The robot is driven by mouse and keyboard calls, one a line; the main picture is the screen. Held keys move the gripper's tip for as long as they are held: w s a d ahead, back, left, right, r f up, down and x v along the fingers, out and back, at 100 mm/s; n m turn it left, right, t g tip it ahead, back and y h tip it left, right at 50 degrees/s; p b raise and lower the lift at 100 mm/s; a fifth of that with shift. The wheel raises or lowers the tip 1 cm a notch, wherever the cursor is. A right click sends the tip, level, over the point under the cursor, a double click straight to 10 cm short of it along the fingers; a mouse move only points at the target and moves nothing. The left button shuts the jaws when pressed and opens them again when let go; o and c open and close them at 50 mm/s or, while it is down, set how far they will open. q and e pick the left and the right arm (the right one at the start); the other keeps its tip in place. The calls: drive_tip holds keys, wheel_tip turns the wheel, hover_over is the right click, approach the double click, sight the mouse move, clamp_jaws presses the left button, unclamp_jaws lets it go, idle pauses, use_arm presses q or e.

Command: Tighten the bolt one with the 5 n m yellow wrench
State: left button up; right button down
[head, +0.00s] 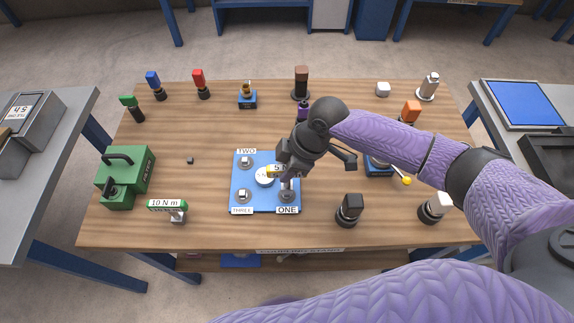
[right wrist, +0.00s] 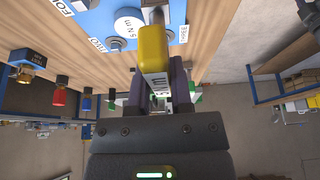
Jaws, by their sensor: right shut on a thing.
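The blue plate (head: 250,205) lies on the wooden table with silver bolts near its labelled corners. Bolt one (head: 287,194) is at its front right corner, above the ONE label. My right gripper (head: 284,167) is over the plate's right side, shut on the yellow wrench (head: 270,171), whose yellow handle (right wrist: 154,48) shows between the fingers in the right wrist view. The wrench's metal end is over bolt one; whether it is fully seated on the bolt cannot be told. The plate's far right corner is hidden by my gripper. My left gripper is not in view.
Black-based pieces (head: 349,209) stand to the right of the plate. Several coloured pieces line the back edge.

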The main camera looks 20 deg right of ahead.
idle(0.3)
drive_tip(key=shift+p, duration=0.3)
drive_tip(key=shift+f+b, duration=0.3)
drive_tip(key=shift+f, duration=0.05)
drive_tip(key=shift+f+b, duration=0.65)
drive_tip(key=shift+f, duration=0.3)
drive_tip(key=shift+c, duration=2.2)
unclamp_jaws()
